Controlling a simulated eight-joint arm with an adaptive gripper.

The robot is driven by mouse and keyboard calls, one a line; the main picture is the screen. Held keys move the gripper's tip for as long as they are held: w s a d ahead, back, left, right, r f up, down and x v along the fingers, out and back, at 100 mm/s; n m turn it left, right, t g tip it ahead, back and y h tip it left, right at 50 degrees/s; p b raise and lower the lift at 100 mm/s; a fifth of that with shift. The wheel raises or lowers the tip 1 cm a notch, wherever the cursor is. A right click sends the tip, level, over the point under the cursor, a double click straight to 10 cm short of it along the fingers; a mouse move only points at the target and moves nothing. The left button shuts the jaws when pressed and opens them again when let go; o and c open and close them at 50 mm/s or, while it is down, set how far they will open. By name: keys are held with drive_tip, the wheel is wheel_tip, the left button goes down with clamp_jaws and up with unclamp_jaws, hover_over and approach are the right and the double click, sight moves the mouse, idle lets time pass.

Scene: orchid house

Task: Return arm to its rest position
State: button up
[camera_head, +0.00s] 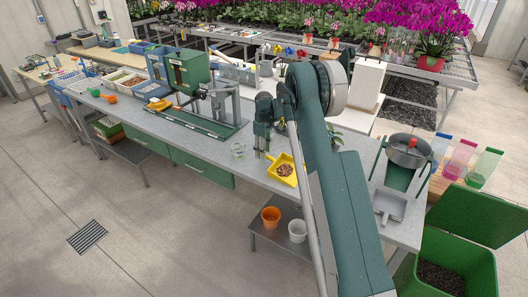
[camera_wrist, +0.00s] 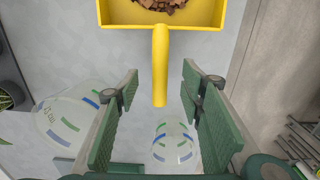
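My gripper (camera_head: 262,150) points down over the grey bench (camera_head: 215,148), just left of a yellow scoop (camera_head: 299,176). The scoop holds brown chunks (camera_head: 285,170). In the wrist view my gripper (camera_wrist: 160,82) is open, with its two green fingers apart. The yellow scoop (camera_wrist: 160,60) shows at the top, its handle pointing into the space between the fingers. Clear gaps show on both sides of the handle, and neither finger touches it. My arm crosses the right half of the head view and hides part of the bench.
Clear marked cups stand near the gripper, one at the left (camera_wrist: 75,115) and one between the fingers (camera_wrist: 173,150). A green press-like machine (camera_head: 188,72) stands left. A pot on a stand (camera_head: 408,152) and a grey scoop (camera_head: 389,206) lie right. A green bin (camera_head: 450,262) is on the floor.

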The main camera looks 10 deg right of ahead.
drive_tip(key=shift+f+b, duration=0.75)
drive_tip(key=shift+f, duration=0.65)
drive_tip(key=shift+b, duration=0.3)
clamp_jaws()
drive_tip(key=shift+r, duration=0.25)
drive_tip(key=shift+r+p, duration=0.4)
drive_tip(key=shift+r, duration=1.85)
drive_tip(key=shift+d, duration=0.1)
